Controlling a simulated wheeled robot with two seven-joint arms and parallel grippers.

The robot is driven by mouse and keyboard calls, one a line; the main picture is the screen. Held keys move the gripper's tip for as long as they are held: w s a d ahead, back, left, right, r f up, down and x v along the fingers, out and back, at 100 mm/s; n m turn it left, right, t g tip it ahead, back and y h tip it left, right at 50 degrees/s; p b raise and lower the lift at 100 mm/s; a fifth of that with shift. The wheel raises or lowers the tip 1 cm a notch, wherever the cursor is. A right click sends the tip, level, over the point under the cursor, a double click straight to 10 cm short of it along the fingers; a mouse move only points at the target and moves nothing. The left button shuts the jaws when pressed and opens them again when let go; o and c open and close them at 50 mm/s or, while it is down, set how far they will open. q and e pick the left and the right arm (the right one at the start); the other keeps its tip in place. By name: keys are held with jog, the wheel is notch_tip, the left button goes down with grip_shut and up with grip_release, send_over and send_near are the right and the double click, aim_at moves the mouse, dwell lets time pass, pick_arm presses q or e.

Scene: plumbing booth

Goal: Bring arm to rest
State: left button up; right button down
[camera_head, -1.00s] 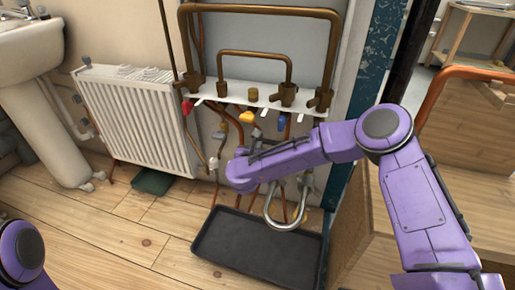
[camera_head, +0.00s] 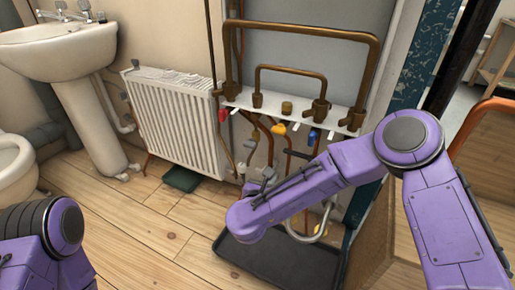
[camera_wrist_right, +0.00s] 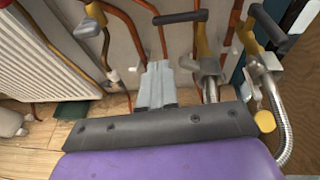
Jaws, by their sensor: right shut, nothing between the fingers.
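My right arm comes in from the right in the head view and bends down toward the pipes. Its gripper (camera_head: 268,176) is small and partly hidden behind the purple wrist, in front of the lower pipes. In the right wrist view the grey fingers (camera_wrist_right: 158,72) are together, with nothing between them. They point toward the wall pipes and look clear of them, though the distance is hard to judge. Only purple joints of my left arm show at the lower left of the head view; its gripper is out of the picture.
Copper pipes (camera_head: 306,33) stand on a white bracket (camera_head: 268,107) on the wall. A curved metal trap pipe hangs below, over a black tray (camera_head: 282,262). A white radiator (camera_head: 180,120), sink (camera_head: 62,52) and toilet (camera_head: 14,165) are left. Wooden floor (camera_head: 145,215) is open in front.

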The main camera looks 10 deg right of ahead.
jog(key=s+f+n+g+y, duration=0.1)
jog(key=s+f+n+y, duration=0.15)
jog(key=f+n, duration=0.4)
jog(key=s+f+n+y, duration=0.2)
jog(key=s+f+n, duration=0.2)
jog(key=n, duration=0.6)
jog(key=s+f+n+g+y, duration=0.1)
jog(key=s+f+n+y, duration=0.15)
jog(key=f+n, duration=0.4)
jog(key=s+d+f+n+g+h, duration=0.1)
jog(key=s+d+f+n+g, duration=0.15)
jog(key=s+d+n, duration=0.4)
jog(key=s+d+f+n+g, duration=0.2)
jog(key=s+d+f, duration=0.1)
jog(key=s, duration=0.7)
jog(key=s+d+f+n+g+h, duration=0.1)
jog(key=s+d+f+n+g, duration=0.3)
jog(key=s, duration=0.5)
notch_tip(320, 180, up, 34)
jog(key=d+t+p, duration=0.1)
jog(key=p, duration=3.2)
jog(key=shift+w+d+f, duration=0.2)
jog(key=shift+w, duration=0.05)
jog(key=shift+t, duration=0.25)
